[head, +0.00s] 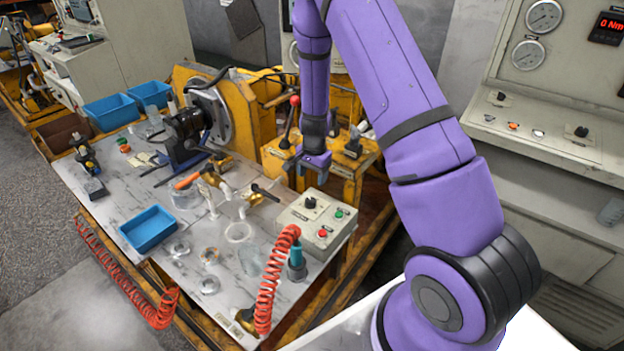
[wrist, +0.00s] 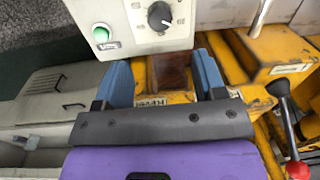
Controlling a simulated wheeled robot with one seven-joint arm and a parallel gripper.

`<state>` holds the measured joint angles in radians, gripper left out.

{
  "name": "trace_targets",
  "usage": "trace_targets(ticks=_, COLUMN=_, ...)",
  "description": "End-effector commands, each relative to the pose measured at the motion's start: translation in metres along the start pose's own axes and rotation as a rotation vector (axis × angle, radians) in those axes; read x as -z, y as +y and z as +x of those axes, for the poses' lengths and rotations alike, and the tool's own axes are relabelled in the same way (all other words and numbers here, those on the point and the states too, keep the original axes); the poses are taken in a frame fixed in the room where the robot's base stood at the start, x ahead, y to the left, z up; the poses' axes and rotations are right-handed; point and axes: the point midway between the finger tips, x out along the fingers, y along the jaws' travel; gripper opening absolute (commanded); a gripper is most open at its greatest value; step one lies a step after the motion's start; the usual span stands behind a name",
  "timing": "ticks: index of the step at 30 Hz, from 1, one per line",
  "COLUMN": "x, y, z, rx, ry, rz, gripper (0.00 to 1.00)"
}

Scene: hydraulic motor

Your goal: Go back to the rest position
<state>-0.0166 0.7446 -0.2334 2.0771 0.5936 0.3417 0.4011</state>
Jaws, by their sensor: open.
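My purple arm reaches from the lower right of the head view up and over to the worktable. My gripper (head: 309,180) points down beside the yellow machine frame, behind the control box. In the wrist view, my gripper (wrist: 161,80) shows two blue fingers spread apart with nothing between them. The grey control box (head: 316,222) has a black knob and green and red buttons. It also shows in the wrist view (wrist: 130,25), just beyond the fingertips; I cannot tell the exact gap.
The metal worktable (head: 125,205) holds a blue tray (head: 148,228), several clear parts and a red coiled hose (head: 272,280). A lever with a red knob (head: 294,101) stands close to my gripper, also in the wrist view (wrist: 297,169). A gauge panel (head: 545,75) stands at right.

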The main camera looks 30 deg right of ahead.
Motion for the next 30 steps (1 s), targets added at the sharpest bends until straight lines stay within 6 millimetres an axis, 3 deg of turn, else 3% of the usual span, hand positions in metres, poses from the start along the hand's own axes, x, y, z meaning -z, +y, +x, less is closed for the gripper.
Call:
trace_targets(ticks=13, x=0.0, y=0.0, z=0.0, rx=0.0, ry=0.0, rz=0.0, gripper=0.64)
trace_targets(ticks=17, x=-0.003, y=-0.002, z=-0.011, rx=0.012, ry=-0.003, rz=-0.014, gripper=0.64)
trace_targets(ticks=20, x=-0.008, y=-0.006, z=-0.034, rx=0.035, ry=-0.008, rz=-0.049, gripper=0.64)
trace_targets(ticks=30, x=-0.045, y=-0.006, z=-0.153, rx=0.143, ry=-0.013, rz=-0.259, gripper=0.64)
